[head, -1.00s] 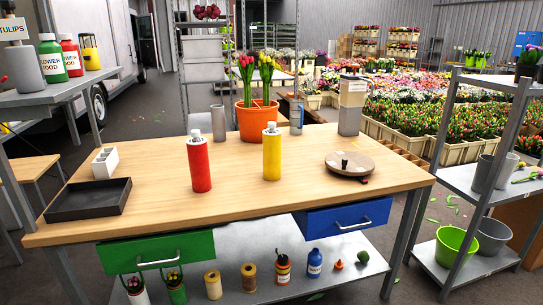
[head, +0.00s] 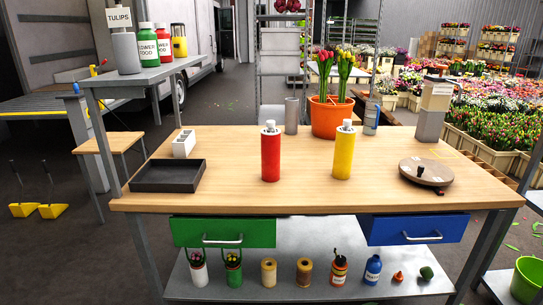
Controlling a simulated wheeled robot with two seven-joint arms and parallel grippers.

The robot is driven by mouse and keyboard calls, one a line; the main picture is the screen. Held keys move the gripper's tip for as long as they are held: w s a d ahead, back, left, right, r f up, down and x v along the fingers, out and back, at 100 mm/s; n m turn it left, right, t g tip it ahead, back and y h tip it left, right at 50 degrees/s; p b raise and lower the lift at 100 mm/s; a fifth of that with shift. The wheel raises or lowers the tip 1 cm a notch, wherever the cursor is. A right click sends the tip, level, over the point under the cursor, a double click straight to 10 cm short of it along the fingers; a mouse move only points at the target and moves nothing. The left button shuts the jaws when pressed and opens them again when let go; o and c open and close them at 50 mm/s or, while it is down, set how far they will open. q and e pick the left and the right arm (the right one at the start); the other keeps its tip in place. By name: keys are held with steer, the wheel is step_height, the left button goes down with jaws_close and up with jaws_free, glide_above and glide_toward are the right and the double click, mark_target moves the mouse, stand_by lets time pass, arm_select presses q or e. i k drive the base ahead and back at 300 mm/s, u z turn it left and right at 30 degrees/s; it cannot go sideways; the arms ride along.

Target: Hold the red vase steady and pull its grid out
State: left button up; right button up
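No plain red vase with a visible grid can be made out. A tall red cylinder with a pale cap (head: 270,152) stands upright on the wooden table, left of a similar yellow one (head: 343,152). An orange pot (head: 331,118) with red and yellow tulips stands at the table's back; any grid inside is hidden by the stems. On the lower shelf is a small red-orange container (head: 339,270) with dark things sticking out of its top; its details are too small to tell. Neither of my grippers is in view.
The wooden table (head: 230,190) has clear room at its front and middle. A dark tray (head: 168,176) and white holder (head: 184,143) are at left, a round turntable (head: 427,170) at right. Green (head: 222,232) and blue (head: 413,229) drawers hang below. A side shelf (head: 150,75) holds bottles.

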mark_target(270, 130)
steer(key=u, duration=1.5)
steer(key=i, duration=0.9)
steer(key=z, duration=1.45)
